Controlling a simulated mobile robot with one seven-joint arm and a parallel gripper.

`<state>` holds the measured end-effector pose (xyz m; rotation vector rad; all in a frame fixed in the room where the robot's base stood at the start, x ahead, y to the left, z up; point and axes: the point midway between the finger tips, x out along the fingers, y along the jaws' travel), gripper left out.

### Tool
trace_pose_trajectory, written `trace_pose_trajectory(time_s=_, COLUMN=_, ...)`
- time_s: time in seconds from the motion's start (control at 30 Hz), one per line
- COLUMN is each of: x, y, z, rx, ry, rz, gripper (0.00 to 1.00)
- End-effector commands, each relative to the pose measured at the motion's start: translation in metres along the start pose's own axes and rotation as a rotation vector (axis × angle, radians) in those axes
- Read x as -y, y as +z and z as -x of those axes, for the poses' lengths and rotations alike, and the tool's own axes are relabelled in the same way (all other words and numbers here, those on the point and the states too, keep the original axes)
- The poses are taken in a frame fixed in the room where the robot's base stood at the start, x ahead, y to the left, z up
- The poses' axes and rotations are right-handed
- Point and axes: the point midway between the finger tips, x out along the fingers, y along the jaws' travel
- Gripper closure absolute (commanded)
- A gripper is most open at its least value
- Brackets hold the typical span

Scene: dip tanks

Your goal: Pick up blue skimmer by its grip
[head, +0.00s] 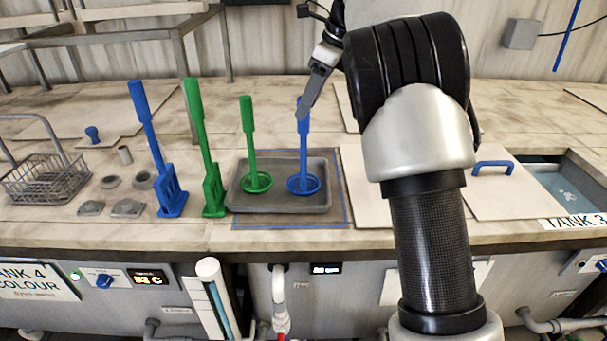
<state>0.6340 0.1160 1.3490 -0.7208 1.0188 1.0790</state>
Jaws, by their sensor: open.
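The blue skimmer (304,158) stands upright in the grey tray (274,205), at its right side, with its round slotted head down and its grip up. My gripper (306,108) is at the top of the blue skimmer's grip, coming down from the upper right. Its jaws are open, and the near finger covers part of the grip. I cannot tell whether the grip lies between the fingers or whether they touch it. A green skimmer (250,150) stands upright in the same tray, left of the blue one.
A blue paddle (160,160) and a green paddle (204,155) stand left of the tray. A wire basket (48,180) and small grey parts (127,207) lie farther left. A lid with a blue handle (493,165) and an open tank (565,186) are at the right.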

Motion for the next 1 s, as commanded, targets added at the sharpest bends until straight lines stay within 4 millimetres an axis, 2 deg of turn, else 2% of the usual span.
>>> trace_pose_trajectory(time_s=0.33, x=-0.003, y=-0.005, z=-0.044, rx=-0.001, ry=0.002, rz=-0.001, gripper=0.56)
trace_pose_trajectory(time_s=0.47, x=-0.002, y=-0.005, z=-0.051, rx=0.000, ry=0.000, rz=-0.001, gripper=0.56)
trace_pose_trajectory(time_s=0.67, x=-0.002, y=-0.005, z=-0.052, rx=0.000, ry=-0.001, rz=-0.001, gripper=0.56)
trace_pose_trajectory(time_s=0.93, x=-0.002, y=-0.005, z=-0.052, rx=0.000, ry=-0.001, rz=-0.001, gripper=1.00)
trace_pose_trajectory(time_s=1.0, x=-0.002, y=-0.005, z=-0.052, rx=0.000, ry=-0.001, rz=-0.001, gripper=1.00)
